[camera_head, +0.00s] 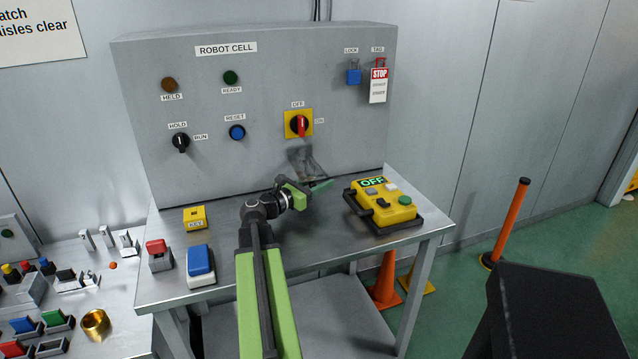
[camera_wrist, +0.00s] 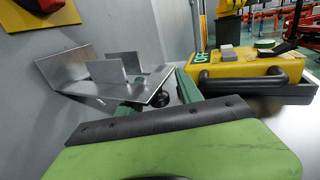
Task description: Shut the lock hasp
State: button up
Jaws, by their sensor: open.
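The grey metal hasp (camera_head: 306,163) is on the panel face below the red-and-yellow rotary switch (camera_head: 299,124). In the wrist view the hasp (camera_wrist: 65,72) shows a flat leaf tilted out from the panel and two upright tabs. My gripper (camera_head: 315,188) is open, low in front of the panel and just below the hasp. In the wrist view its green fingers (camera_wrist: 160,98) are close to the hasp's outer edge, with a dark round knob between them. I cannot tell whether they touch it. The switch's red handle points down, and the blue padlock (camera_head: 353,76) hangs at the panel's upper right.
A yellow pendant (camera_head: 384,203) marked OFF lies in a black-handled holder at the right of the table, close beside my gripper. A yellow key block (camera_head: 195,217) and a blue button box (camera_head: 200,263) stand at the left.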

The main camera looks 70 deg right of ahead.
jog(key=shift+d, duration=0.1)
grip_shut()
jog(key=shift+s+f, duration=0.1)
dwell(1.3)
